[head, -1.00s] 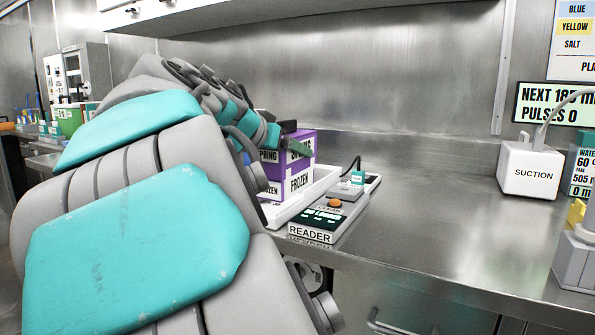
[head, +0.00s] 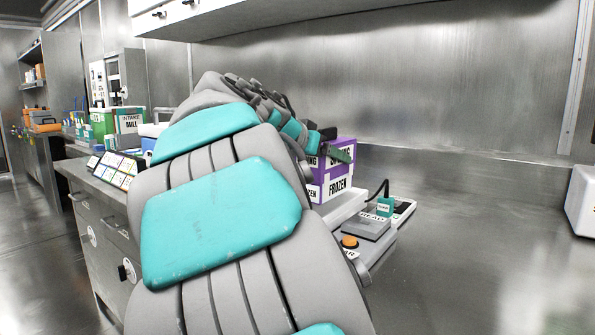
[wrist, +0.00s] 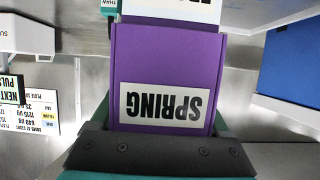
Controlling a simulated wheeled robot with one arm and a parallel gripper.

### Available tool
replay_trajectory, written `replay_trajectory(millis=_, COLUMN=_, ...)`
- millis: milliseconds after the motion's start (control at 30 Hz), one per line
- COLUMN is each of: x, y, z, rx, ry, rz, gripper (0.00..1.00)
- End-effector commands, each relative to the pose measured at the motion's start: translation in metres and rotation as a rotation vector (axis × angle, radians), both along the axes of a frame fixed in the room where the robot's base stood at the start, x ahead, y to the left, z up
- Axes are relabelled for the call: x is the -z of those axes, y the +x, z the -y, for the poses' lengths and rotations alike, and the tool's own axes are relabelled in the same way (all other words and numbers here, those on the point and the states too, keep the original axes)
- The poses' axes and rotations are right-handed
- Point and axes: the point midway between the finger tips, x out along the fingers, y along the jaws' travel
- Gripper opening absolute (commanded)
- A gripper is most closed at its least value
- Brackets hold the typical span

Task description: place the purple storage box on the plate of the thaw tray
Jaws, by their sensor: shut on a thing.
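The purple storage box (head: 338,178), with white SPRING and FROZEN labels, is upright over a white tray (head: 345,210) on the counter. My gripper (head: 335,150) is shut on the box near its top. In the wrist view the box (wrist: 165,60) fills the middle, its SPRING label upside down, against the dark jaw (wrist: 150,150). A small teal block with a THAW label (head: 384,206) stands right of the tray. My arm hides the tray's left part. I cannot tell whether the box touches the tray.
A rack of coloured cards (head: 118,168), a green box (head: 102,124) and an INTAKE MILL box (head: 130,122) stand to the left. The counter at right (head: 480,230) is mostly clear.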

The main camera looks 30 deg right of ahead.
Motion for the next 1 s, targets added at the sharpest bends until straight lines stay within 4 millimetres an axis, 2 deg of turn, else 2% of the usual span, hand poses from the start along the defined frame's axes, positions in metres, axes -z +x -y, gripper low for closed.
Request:
replay_trajectory(millis=33, x=0.001, y=0.011, z=0.001, rx=-0.002, ry=0.000, rz=-0.002, gripper=0.01)
replay_trajectory(millis=200, x=0.004, y=0.042, z=0.006, rx=-0.001, ry=0.001, rz=-0.003, gripper=0.01)
replay_trajectory(millis=533, x=0.008, y=0.096, z=0.012, rx=-0.004, ry=0.000, rz=0.002, gripper=0.01)
replay_trajectory(millis=700, x=0.010, y=0.108, z=0.014, rx=0.000, ry=0.000, rz=-0.001, gripper=0.01)
replay_trajectory(millis=933, x=0.010, y=0.116, z=0.015, rx=-0.001, ry=-0.001, rz=0.002, gripper=0.01)
replay_trajectory(millis=1000, x=0.015, y=0.116, z=0.015, rx=0.000, ry=-0.001, rz=0.000, gripper=0.01)
